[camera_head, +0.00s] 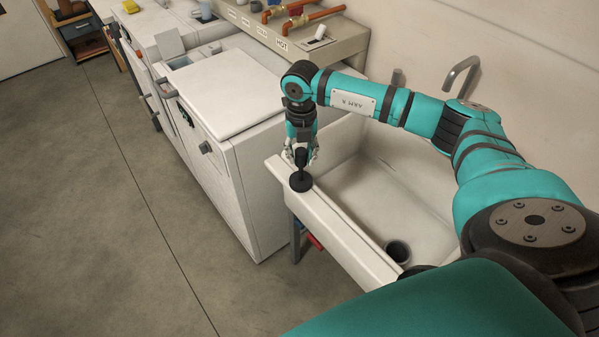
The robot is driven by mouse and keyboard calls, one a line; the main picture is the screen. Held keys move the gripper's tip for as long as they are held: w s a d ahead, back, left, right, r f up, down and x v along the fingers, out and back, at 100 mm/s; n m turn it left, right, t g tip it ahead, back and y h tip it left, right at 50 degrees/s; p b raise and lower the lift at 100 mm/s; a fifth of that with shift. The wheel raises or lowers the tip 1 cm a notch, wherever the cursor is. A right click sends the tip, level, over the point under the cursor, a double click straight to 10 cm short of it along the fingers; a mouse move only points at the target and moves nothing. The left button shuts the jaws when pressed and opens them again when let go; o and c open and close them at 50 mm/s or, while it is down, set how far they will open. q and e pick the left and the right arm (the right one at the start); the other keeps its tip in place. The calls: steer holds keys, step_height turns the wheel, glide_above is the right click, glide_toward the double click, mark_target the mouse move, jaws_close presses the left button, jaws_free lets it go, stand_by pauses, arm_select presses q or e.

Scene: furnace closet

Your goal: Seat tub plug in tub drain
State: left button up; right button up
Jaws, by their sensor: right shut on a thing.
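The tub plug (301,181) is a black disc with an upright knob. My right gripper (301,155) points down and is shut on its knob. The plug is at the far left corner of the tub's rim; I cannot tell if it touches the rim. The white utility tub (338,240) stands against the wall. In its floor, toward the near end, is a dark round opening with a grey rim, the tub drain (398,251). The drain is uncovered and well apart from the plug. My left gripper is not in view.
A white washer-like appliance (240,100) stands just left of the tub. A faucet (460,75) rises at the tub's back. A shelf with pipes, valves and a HOT label (282,45) is behind. My right arm spans above the tub. The floor at left is clear.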

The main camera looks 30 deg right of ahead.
jaws_close()
steer(key=shift+r, duration=0.15)
steer(key=shift+r+p, duration=0.65)
steer(key=shift+r, duration=0.2)
steer(key=shift+o, duration=1.5)
jaws_free()
jaws_close()
steer(key=shift+r+p, duration=1.25)
steer(key=shift+r, duration=0.8)
